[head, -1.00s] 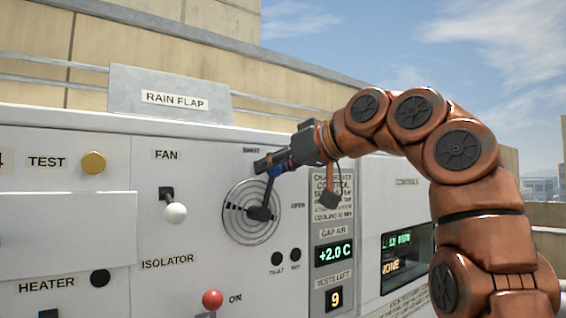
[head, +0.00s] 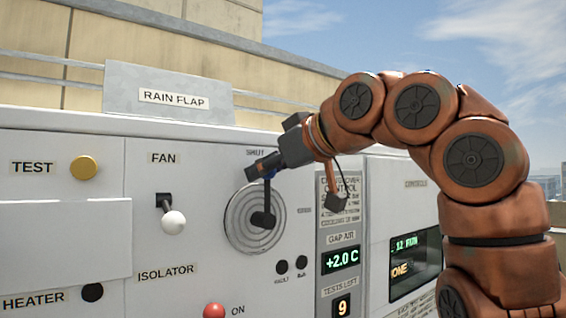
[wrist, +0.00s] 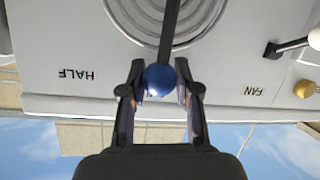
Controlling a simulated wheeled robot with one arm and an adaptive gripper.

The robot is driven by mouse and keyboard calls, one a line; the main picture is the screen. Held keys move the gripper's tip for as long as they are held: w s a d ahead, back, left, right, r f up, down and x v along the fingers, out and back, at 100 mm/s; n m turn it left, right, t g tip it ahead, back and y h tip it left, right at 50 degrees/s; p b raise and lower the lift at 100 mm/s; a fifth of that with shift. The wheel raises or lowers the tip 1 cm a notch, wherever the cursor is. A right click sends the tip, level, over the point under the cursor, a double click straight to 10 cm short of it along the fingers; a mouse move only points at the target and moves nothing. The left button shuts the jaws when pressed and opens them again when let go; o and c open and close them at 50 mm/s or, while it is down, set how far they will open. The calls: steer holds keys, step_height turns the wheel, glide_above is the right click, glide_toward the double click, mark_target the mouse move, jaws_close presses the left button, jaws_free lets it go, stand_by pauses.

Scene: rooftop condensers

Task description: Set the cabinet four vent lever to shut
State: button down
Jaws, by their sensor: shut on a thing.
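The vent lever (head: 265,200) is a dark arm on the round ringed vent (head: 240,232), with a blue ball knob (wrist: 159,79) at its end. It points almost straight up, its knob end just below the small SHUT label (head: 255,152). No dark slots show in the visible part of the vent. My gripper (head: 266,170) reaches in from the upper right. In the wrist view my gripper's fingers (wrist: 160,68) are shut on the blue knob, one on each side. The HALF label (wrist: 76,75) shows upside down there; in the head view my gripper hides it.
The fan switch (head: 173,221) with a white knob is left of the vent, and a red knob (head: 214,311) is below. Displays (head: 342,260) stand further right. Open air lies above the cabinet.

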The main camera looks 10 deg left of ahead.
steer(key=shift+f, duration=0.35)
steer(key=c, duration=0.8)
jaws_free()
steer(key=shift+r, duration=0.15)
steer(key=shift+r, duration=0.1)
steer(key=shift+r+v, duration=0.2)
steer(key=shift+v, duration=2.85)
steer(key=shift+r+v, duration=0.15)
steer(key=shift+v, duration=2.95)
steer(key=shift+w+a+f, duration=0.1)
steer(key=shift+w, duration=0.1)
